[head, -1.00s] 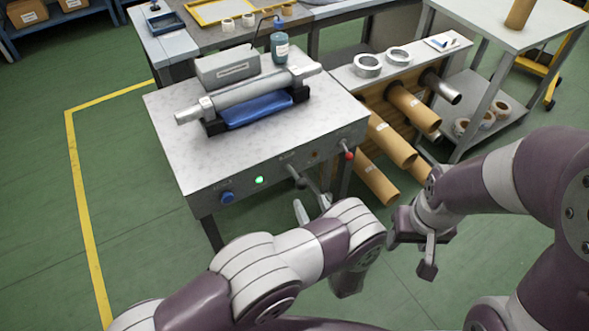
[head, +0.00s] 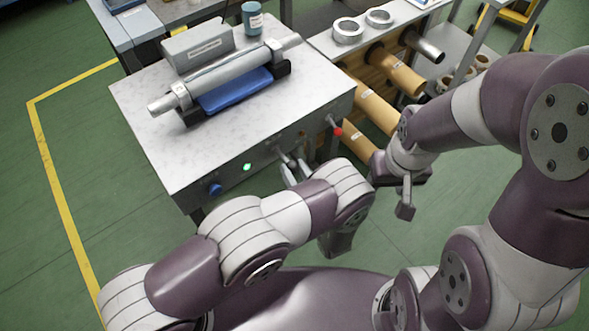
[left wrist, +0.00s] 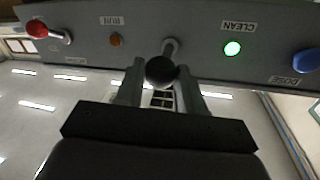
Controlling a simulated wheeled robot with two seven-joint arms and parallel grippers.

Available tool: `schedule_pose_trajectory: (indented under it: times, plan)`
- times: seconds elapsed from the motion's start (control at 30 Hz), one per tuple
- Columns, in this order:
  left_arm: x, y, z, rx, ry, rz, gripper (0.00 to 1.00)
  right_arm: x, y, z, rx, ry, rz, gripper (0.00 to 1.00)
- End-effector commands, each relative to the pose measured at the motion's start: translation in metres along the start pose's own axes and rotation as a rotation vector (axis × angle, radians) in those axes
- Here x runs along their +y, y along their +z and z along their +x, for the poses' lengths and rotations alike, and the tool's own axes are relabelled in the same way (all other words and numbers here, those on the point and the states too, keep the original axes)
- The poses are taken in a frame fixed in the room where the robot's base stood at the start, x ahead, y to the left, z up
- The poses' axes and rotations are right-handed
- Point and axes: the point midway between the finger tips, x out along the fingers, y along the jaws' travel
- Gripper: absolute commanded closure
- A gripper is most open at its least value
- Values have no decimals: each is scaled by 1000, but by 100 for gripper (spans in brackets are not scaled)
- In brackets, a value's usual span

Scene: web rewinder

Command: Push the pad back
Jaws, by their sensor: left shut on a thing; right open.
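The blue pad (head: 236,89) lies in a black holder along the front side of a grey metal roller (head: 226,73), on top of the machine table. I cannot tell whether pad and roller touch. My left gripper (head: 289,172) is at the table's front panel, shut on a lever. In the left wrist view the lever's black ball knob (left wrist: 161,70) sits between the fingers, below the panel. My right gripper (head: 404,195) is open and empty, right of the table front, apart from everything.
A bottle (head: 253,19) stands behind the roller. Cardboard tubes (head: 373,105) jut out at right. The floor in front is clear.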

Motion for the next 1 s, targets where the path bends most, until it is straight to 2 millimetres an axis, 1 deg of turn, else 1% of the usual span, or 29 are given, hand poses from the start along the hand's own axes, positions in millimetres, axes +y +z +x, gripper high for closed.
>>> schedule_pose_trajectory:
  times: [0.07,0.13,0.3,0.4,0.67,0.7,0.77,0.8,1.0]
  plan:
    - [0,0,0,-1,0,0,100,0,0,0,0,0,0,46]
    - [-1,1,6,-2,-1,0,100,0,0,1,0,0,0,46]
    - [-7,2,34,-2,-4,-1,100,0,0,4,0,0,0,46]
    - [-8,2,42,-1,-2,-1,100,0,0,5,0,0,0,46]
    - [-9,1,44,0,-2,-2,100,0,0,5,0,0,0,46]
    - [-9,1,44,0,-2,-2,59,0,0,5,0,0,0,46]
    - [-8,1,44,0,-2,-2,40,0,0,5,0,0,0,46]
    - [-8,1,44,0,-2,-2,38,0,0,5,0,0,0,46]
    - [-8,2,43,0,-1,-1,38,0,0,5,0,0,0,46]
